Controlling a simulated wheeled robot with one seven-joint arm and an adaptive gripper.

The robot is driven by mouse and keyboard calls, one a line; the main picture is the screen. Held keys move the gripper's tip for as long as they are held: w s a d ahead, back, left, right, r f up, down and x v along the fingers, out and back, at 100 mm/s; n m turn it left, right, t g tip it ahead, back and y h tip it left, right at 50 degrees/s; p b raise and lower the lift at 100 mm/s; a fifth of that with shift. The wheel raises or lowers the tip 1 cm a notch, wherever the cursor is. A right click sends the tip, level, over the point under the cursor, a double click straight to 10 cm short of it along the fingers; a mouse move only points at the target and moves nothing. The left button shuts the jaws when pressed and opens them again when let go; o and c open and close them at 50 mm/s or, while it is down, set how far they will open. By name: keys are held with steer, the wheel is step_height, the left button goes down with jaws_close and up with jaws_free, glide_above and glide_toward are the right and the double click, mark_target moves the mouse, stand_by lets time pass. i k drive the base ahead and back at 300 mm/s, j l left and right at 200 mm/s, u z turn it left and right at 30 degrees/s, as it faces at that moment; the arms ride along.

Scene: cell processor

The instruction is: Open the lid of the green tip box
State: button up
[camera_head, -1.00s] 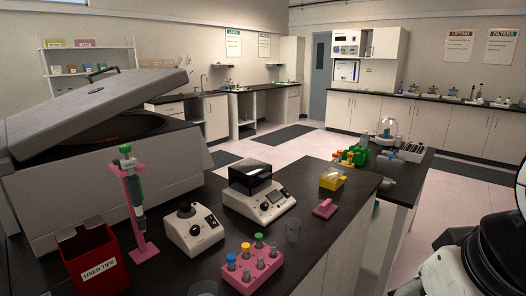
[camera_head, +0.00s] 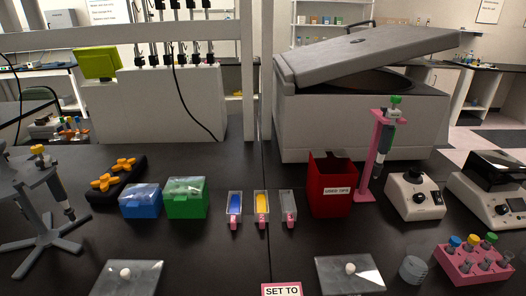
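The green tip box (camera_head: 186,198) stands on the dark bench, left of the middle in the head view. Its clear, glossy lid (camera_head: 186,184) looks closed. A blue tip box (camera_head: 140,202) of similar shape stands just to its left, with a small gap or contact that I cannot tell. My gripper is not in view.
Narrow reservoirs with blue (camera_head: 235,204) and yellow (camera_head: 261,203) contents and an empty one (camera_head: 288,204) stand right of the box. A red used-tips bin (camera_head: 331,190) and a pink pipette stand (camera_head: 372,160) are farther right.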

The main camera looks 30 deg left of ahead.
mark_target(179, 198)
steer(key=u, duration=1.5)
steer(key=k+j, duration=0.1)
steer(key=k, duration=0.2)
steer(key=k+j+u, duration=0.1)
steer(key=k, duration=0.15)
